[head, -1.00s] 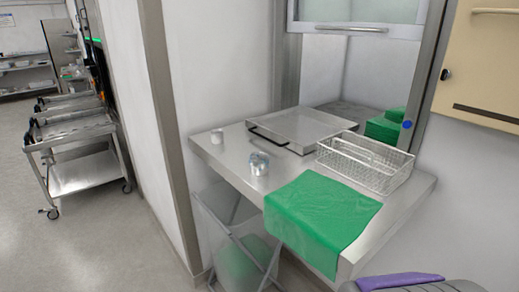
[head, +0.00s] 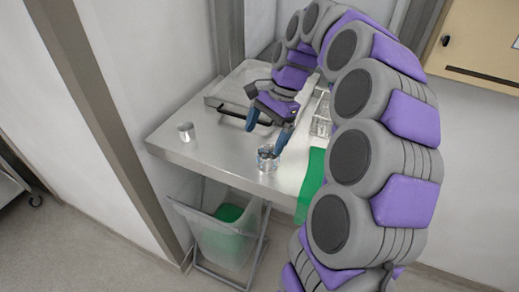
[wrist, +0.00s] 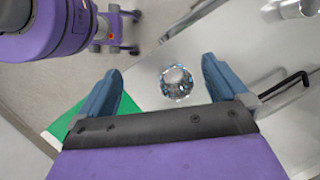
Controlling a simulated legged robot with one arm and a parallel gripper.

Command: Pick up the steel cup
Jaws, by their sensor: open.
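In the wrist view, this cup (wrist: 177,83) appears between my finger lines, nearer the right finger. A second, plain steel cup (head: 186,132) stands upright at the counter's left. It also shows, cut off, at the wrist view's top right (wrist: 297,8). My gripper (head: 266,132) points down just above the mottled cup, with its blue fingers apart and nothing gripped. One finger ends close to the cup's rim; whether they touch I cannot tell.
The counter (head: 205,155) has bare steel between the cups. A flat metal tray (head: 233,88) with a black handle lies behind. A wire basket (head: 320,122) and green cloth (head: 312,185) are partly hidden behind my arm. A bin (head: 225,235) stands below the front edge.

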